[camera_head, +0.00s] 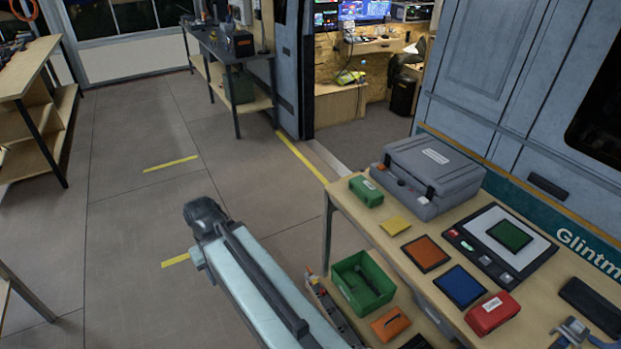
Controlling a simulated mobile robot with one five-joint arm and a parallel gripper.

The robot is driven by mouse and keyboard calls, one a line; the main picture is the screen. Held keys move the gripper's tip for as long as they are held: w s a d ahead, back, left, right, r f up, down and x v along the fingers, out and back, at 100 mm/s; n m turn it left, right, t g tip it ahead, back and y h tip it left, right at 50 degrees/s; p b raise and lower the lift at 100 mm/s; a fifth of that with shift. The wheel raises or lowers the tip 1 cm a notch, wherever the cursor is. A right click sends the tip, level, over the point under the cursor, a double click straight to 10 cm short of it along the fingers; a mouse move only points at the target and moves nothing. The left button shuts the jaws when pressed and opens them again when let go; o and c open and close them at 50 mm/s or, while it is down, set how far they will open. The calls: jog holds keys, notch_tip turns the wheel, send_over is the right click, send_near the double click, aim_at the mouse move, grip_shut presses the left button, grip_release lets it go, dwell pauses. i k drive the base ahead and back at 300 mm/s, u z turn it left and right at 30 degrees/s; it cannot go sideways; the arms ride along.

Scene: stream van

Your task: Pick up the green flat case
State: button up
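A green flat square piece (510,235), which looks like the green flat case, lies on the white panel of a dark-framed tray (482,253) at the right of the wooden bench (395,268). Nothing covers it. A smaller, thicker green case (366,190) with a pale label sits at the bench's far left corner. My pale blue arm reaches from the bottom edge up and left, ending in a dark joint over the floor, well left of the bench. I see no gripper fingers in this view.
A grey toolbox (428,174) stands behind the tray. Orange (425,253) and blue (460,286) flat squares, a yellow piece (395,225) and a red case (492,313) lie nearby. An open green bin (362,282) sits lower, beside the bench. Floor at left is clear.

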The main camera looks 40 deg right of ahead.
aim_at(370, 195)
jog(key=u, duration=0.05)
jog(key=i, duration=1.75)
jog(key=z, duration=0.85)
jog(key=k, duration=0.85)
jog(key=z, duration=0.2)
jog(key=i, duration=0.9)
jog(key=u, duration=0.1)
